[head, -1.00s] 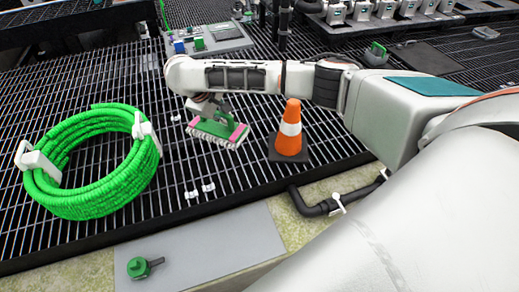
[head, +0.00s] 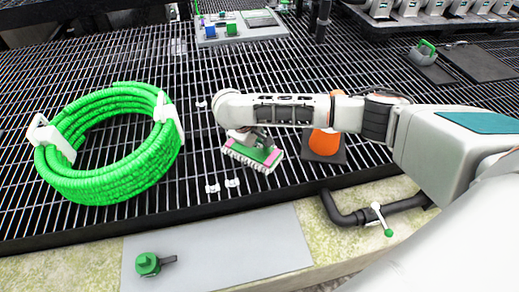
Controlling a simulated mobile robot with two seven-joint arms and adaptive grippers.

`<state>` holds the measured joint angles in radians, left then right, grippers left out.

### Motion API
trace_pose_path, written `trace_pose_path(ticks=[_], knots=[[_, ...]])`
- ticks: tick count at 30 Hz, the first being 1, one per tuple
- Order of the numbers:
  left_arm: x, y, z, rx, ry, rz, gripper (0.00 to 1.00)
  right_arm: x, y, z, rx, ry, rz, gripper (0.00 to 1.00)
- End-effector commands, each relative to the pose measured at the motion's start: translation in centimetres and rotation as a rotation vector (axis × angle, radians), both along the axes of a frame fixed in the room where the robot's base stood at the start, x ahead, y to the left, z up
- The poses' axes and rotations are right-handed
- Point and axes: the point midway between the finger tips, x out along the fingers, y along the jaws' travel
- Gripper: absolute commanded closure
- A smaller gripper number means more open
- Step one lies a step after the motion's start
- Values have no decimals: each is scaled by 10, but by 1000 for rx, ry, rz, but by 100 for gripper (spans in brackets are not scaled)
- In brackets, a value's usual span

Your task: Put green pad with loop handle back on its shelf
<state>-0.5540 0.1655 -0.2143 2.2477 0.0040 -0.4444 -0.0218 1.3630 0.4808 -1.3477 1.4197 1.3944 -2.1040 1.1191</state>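The green pad (head: 262,154) has pink ends and a pale, ridged underside. It hangs tilted under my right gripper (head: 254,143), whose arm comes in from the right. The gripper appears shut on the pad's top. The wrist hides its fingertips and any loop handle there. I cannot tell how far the pad is above the dark grating (head: 110,222). A grey block with a green loop handle (head: 426,47) stands at the back right. My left gripper is not in view.
A green hose coil (head: 112,190) lies left. Small white clips (head: 232,184) are in front of the pad. A grey plate (head: 215,248) with a green knob (head: 147,264) is at the front.

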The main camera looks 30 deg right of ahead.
Motion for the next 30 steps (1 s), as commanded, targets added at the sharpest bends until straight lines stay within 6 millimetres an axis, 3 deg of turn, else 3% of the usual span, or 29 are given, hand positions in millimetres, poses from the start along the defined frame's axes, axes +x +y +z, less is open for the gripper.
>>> trace_pose_path(ticks=[8,13,19,21,22,30], knots=[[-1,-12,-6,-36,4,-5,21,-3,0,-45,1,11,-1,100],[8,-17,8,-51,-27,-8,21,-1,0,-41,0,1,-1,100],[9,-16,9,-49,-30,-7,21,0,0,-40,-1,-1,-1,100],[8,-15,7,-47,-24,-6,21,0,0,-41,-1,-1,-1,76],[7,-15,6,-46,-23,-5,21,0,0,-41,-1,0,0,72],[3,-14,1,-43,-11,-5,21,0,0,-42,0,0,0,72]])
